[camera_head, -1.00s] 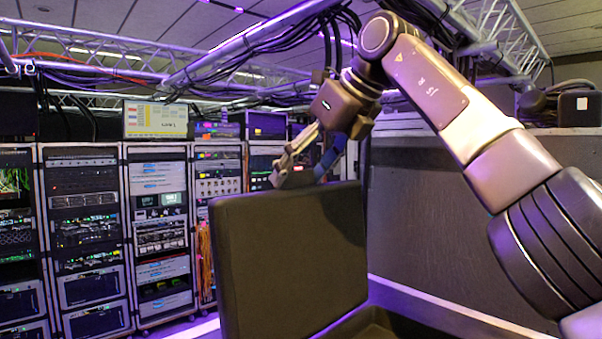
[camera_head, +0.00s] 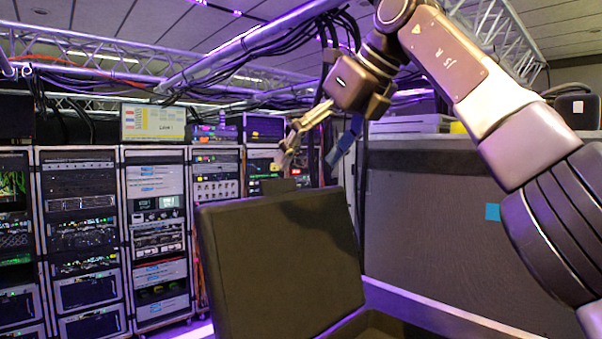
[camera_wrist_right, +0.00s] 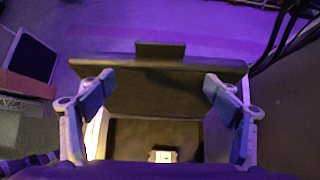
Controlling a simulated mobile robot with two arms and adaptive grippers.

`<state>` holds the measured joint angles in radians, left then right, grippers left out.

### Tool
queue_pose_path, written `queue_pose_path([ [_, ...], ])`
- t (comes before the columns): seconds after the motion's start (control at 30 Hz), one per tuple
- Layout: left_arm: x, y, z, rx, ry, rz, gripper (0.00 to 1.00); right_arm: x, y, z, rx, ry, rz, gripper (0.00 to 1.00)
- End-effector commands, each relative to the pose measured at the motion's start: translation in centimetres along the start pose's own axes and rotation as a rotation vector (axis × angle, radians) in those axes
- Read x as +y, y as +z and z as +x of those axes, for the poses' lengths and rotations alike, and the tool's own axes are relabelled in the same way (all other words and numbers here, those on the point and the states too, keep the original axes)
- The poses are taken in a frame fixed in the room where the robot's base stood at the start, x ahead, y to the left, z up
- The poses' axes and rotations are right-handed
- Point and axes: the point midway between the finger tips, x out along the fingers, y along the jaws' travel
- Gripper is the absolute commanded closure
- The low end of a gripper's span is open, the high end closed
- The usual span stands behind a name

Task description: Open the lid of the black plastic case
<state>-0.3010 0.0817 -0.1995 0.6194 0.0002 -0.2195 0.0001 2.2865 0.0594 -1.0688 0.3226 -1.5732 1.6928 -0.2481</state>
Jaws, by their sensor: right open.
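The black plastic case has its lid (camera_head: 280,262) standing raised in the lower middle of the head view. Its body (camera_head: 382,325) shows only partly at the bottom edge. My right gripper (camera_head: 309,158) is open above the lid's top edge, apart from it and empty. A tab sticks up from the lid's edge. Below it the open case interior shows a small light object (camera_wrist_right: 163,155). My left gripper is not in view.
Equipment racks (camera_head: 155,220) stand at the left and back, with a monitor (camera_head: 153,122) on top. A grey panel (camera_head: 430,220) stands right of the case. Truss beams (camera_head: 250,42) with hanging black cables (camera_head: 325,40) run overhead, close to my right arm.

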Motion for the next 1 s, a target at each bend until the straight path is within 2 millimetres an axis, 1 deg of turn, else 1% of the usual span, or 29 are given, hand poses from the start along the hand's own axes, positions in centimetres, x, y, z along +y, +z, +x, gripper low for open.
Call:
queue_pose_path([
  [0.03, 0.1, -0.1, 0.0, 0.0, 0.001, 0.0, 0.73, 0.1, 0.1, -1.0, -0.002, -0.001, 0.0, 0.17],
  [0.33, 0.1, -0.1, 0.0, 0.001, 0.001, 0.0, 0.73, 0.1, 0.0, -2.6, 0.0, 0.0, 0.0, 0.17],
  [0.57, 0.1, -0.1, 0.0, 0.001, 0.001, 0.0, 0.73, 0.1, -0.1, -3.0, 0.0, 0.0, -0.001, 0.17],
  [1.0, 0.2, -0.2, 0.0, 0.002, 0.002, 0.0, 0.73, 0.1, -0.1, -3.0, -0.001, 0.0, -0.001, 0.17],
])
